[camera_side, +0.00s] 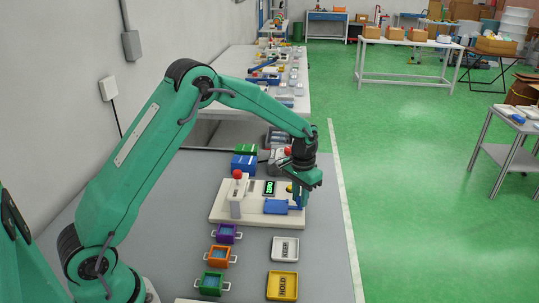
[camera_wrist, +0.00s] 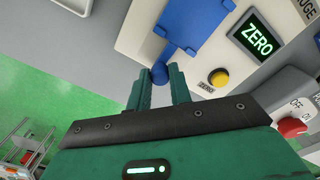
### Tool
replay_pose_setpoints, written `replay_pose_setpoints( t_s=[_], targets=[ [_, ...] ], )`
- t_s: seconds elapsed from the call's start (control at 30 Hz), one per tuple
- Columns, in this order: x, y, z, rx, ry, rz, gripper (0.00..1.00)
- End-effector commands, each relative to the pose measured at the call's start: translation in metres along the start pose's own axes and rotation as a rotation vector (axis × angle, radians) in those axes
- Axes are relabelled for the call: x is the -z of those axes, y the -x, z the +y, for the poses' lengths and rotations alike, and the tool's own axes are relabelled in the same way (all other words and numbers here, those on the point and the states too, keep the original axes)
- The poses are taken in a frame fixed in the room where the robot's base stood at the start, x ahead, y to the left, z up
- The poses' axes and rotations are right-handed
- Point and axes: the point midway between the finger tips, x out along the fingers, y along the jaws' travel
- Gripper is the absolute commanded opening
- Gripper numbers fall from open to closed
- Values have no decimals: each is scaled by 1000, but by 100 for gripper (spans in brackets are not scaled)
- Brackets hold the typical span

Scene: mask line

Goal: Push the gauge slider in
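The gauge (camera_side: 222,216) is a pale base plate with a green-lit display (camera_side: 269,188). In the wrist view the display (camera_wrist: 257,36) reads ZERO. The blue gauge slider (camera_side: 277,206) lies on the front right of the plate. In the wrist view the slider (camera_wrist: 195,28) ends in a rounded blue knob (camera_wrist: 158,75). My gripper (camera_wrist: 160,72) has its two green fingers on either side of this knob, with their tips beside it. Whether they press on it is unclear. In the side view my gripper (camera_side: 305,190) hangs low over the plate's right end.
A yellow button (camera_wrist: 219,77) sits near the slider. A red button (camera_wrist: 292,127) is on an ON/OFF unit. Purple (camera_side: 226,234), orange (camera_side: 219,257) and green (camera_side: 212,284) handled boxes stand in front, beside white (camera_side: 285,249) and yellow HOLD (camera_side: 282,286) trays.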

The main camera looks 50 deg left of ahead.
Motion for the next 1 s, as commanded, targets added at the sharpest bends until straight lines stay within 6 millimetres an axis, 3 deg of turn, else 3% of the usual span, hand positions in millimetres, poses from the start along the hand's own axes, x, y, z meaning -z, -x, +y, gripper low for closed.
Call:
replay_pose_setpoints(
  t_s=[0.37,0.8,1.0],
  targets=[
    [-11,1,-12,0,2,-1,0],
    [-64,2,-66,0,5,2,0],
    [-79,1,-81,1,2,4,0]
  ],
)
